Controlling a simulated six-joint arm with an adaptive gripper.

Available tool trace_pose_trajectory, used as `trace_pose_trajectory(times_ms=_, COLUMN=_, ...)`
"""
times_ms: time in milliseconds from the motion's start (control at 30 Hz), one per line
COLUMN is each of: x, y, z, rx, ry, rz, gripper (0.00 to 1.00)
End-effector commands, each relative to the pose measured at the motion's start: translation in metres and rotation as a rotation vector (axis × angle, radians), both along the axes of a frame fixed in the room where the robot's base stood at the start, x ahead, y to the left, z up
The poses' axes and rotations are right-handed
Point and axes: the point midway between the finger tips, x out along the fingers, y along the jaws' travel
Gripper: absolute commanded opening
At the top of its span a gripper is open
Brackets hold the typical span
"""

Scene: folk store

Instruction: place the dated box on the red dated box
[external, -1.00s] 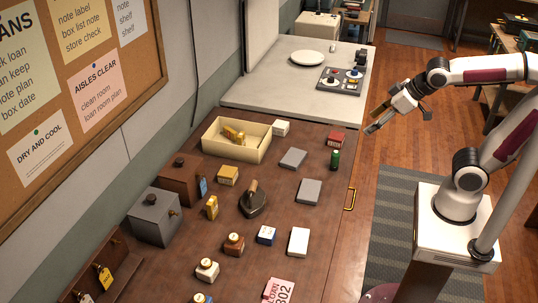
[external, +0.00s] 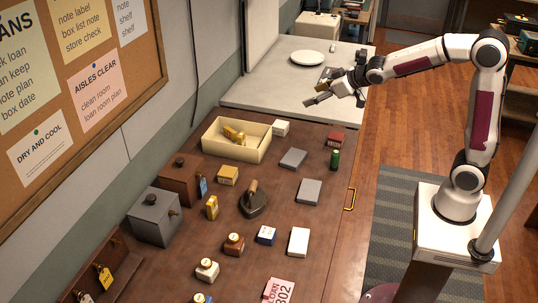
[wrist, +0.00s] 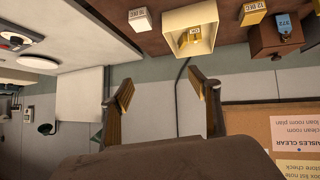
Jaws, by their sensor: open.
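The red box (external: 336,139) sits near the right edge of the brown counter; its label is too small to read. A small white box (external: 280,128) stands beside the cream tray and shows a DEC date in the wrist view (wrist: 140,19). A yellow box (external: 228,175) in front of the tray also shows a DEC date in the wrist view (wrist: 252,12). Another yellow box (external: 234,135) lies inside the tray. Which one is the dated box to be placed, I cannot tell. My gripper (external: 320,94) is open and empty, high over the pale counter. Its fingers (wrist: 160,82) hold nothing.
The cream tray (external: 210,141) is open-topped. A dark iron-like tool (external: 253,200) stands mid-counter. A plate (external: 307,58) rests on the pale counter.

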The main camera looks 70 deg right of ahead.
Motion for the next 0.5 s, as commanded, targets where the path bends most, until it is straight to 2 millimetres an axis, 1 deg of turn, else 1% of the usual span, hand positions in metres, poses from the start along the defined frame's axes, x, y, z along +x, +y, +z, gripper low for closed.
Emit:
trace_pose_trajectory(times_ms=33, x=0.01, y=-0.007, z=-0.005, rx=0.0, ry=-0.009, rz=-0.001, gripper=0.61)
trace_pose_trajectory(times_ms=200, x=0.04, y=-0.026, z=-0.019, rx=-0.004, ry=-0.05, rz=0.009, gripper=0.61)
trace_pose_trajectory(times_ms=367, x=0.066, y=-0.043, z=-0.035, rx=-0.002, ry=-0.088, rz=0.021, gripper=0.61)
trace_pose_trajectory(times_ms=500, x=0.086, y=-0.058, z=-0.051, rx=0.004, ry=-0.12, rz=0.036, gripper=0.61)
